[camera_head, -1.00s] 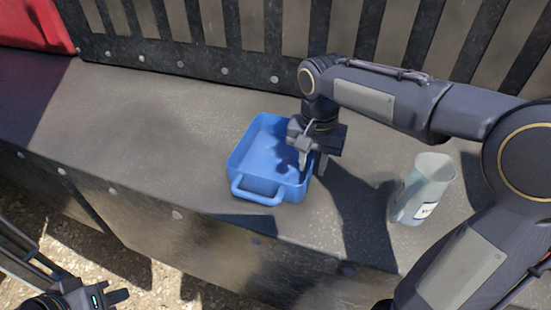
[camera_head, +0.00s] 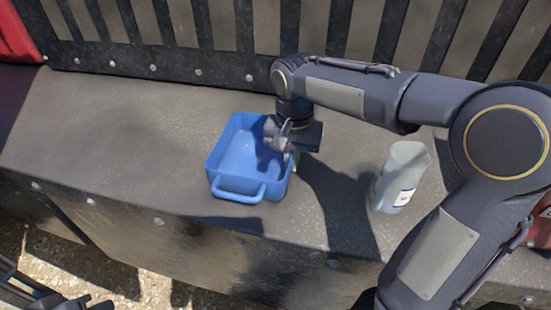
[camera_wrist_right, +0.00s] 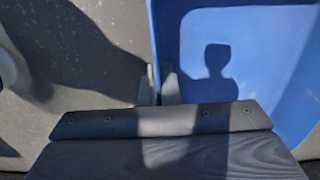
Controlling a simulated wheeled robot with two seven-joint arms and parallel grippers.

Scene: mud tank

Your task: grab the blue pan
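The blue pan (camera_head: 236,164) sits upright on the dark grey ledge in the head view, its loop handle facing the front edge. My right gripper (camera_head: 289,157) reaches down at the pan's right wall. In the right wrist view the pan's blue interior (camera_wrist_right: 245,50) fills the right side. There the two fingertips (camera_wrist_right: 158,88) stand close together, one on each side of the thin pan wall, and look shut on it. My left gripper (camera_head: 80,303) is at the lower left of the head view, away from the pan and mostly cut off by the frame.
A translucent grey jug (camera_head: 402,178) with a white label stands on the ledge (camera_head: 120,130) to the right of the pan. A slatted metal wall (camera_head: 230,35) rises behind. A red object (camera_head: 14,38) is at the far left. The ledge left of the pan is clear.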

